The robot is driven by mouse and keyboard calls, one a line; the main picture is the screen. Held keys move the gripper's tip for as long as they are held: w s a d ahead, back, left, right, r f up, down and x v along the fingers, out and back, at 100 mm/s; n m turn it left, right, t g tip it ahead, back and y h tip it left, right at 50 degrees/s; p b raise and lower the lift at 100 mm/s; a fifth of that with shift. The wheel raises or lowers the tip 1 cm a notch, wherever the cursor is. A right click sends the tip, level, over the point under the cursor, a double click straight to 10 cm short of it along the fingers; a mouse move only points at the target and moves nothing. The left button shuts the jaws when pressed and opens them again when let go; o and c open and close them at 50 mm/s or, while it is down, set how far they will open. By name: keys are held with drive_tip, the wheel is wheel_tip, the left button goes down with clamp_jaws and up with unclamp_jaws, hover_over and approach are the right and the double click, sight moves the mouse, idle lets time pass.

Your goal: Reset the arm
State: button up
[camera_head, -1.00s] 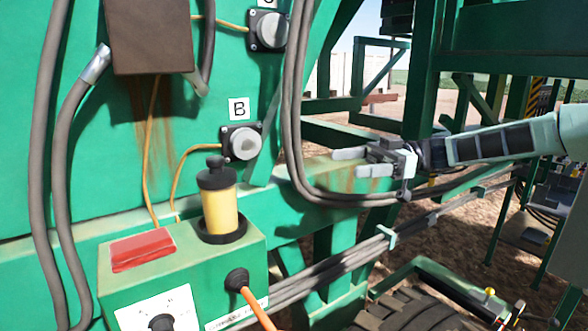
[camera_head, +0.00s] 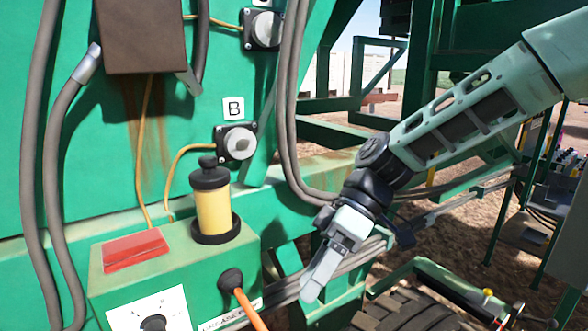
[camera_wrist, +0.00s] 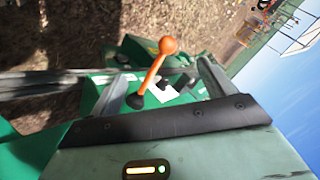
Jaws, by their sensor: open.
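My gripper (camera_head: 312,284) hangs at the lower middle of the head view, pointing down and slightly left. It is to the right of the green control box (camera_head: 190,262) and apart from it. In the wrist view my gripper (camera_wrist: 163,72) shows two fingers spread wide with nothing held between them. An orange lever (camera_head: 256,310) with a black boot sits on the box front. In the wrist view the orange lever (camera_wrist: 153,72), with its round knob, shows beyond the gap between the fingers.
The box carries a red pad (camera_head: 135,250), a yellow cylinder with a black cap (camera_head: 213,207) and a dial (camera_head: 153,322). A round knob labelled B (camera_head: 239,143) is on the green wall. Cables (camera_head: 300,100) hang near my arm. A tyre (camera_head: 408,310) lies below.

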drive_tip(key=s+d+f+m+t+h, duration=0.4)
drive_tip(key=s+d+m+t+h, duration=0.2)
drive_tip(key=s+d, duration=0.5)
drive_tip(key=s+m, duration=0.1)
drive_tip(key=s, duration=0.3)
drive_tip(key=shift+d+m+h, duration=0.15)
drive_tip(key=shift+m+h, duration=0.25)
drive_tip(key=shift+s, duration=0.15)
